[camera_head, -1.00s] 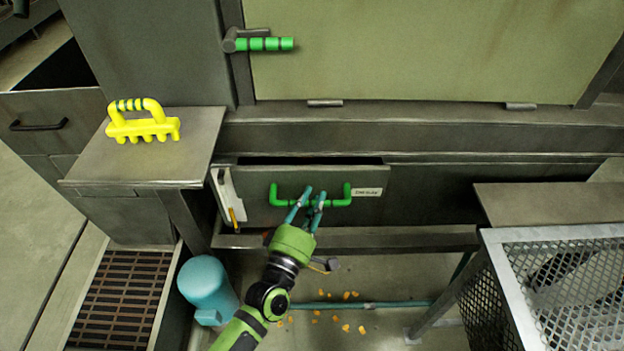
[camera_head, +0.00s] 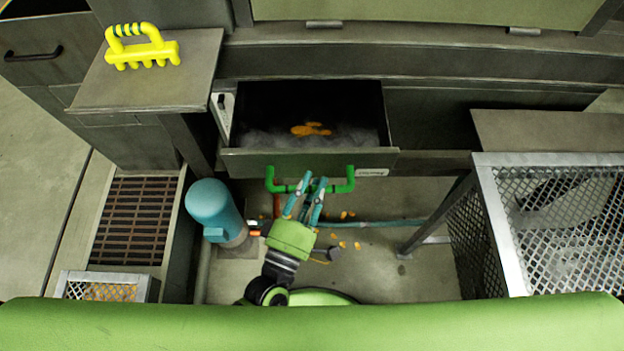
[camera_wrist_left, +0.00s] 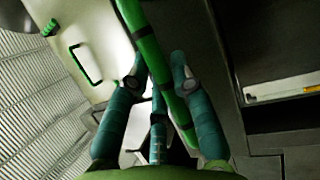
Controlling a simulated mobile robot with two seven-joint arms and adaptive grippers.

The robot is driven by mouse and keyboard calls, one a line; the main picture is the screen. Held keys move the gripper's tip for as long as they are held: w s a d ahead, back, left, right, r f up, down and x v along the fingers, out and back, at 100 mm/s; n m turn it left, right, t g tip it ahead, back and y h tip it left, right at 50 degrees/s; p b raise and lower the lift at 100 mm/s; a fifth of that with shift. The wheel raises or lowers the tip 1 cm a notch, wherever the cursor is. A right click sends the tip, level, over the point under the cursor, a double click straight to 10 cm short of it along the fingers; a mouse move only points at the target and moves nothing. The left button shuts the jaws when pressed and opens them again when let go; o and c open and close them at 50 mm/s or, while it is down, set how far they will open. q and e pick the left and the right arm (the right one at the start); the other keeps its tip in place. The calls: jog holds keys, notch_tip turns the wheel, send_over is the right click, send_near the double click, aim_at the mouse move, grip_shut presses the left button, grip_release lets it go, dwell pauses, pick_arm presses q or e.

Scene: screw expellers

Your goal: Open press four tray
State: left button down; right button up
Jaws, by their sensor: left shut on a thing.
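The press tray (camera_head: 312,120) is a grey drawer pulled well out of the press in the head view. Orange pieces and grey fluffy matter lie inside it. Its green bar handle (camera_head: 342,186) runs across the front, beside a small white label. My left gripper (camera_head: 308,188) is shut on the handle near its middle, with teal fingers on it. In the left wrist view the green handle (camera_wrist_left: 150,50) passes between the fingers of my left gripper (camera_wrist_left: 160,85). My right gripper is not in view.
A yellow handled tool (camera_head: 142,46) lies on a side table (camera_head: 150,88) at left. A blue motor (camera_head: 212,205) stands below. A mesh bin (camera_head: 485,235) is at right. Orange bits (camera_head: 343,245) lie on the floor. My green body edge fills the bottom.

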pick_arm(q)
jog(key=c, duration=1.2)
grip_release()
jog(key=shift+o, duration=0.8)
jog(key=v, duration=1.2)
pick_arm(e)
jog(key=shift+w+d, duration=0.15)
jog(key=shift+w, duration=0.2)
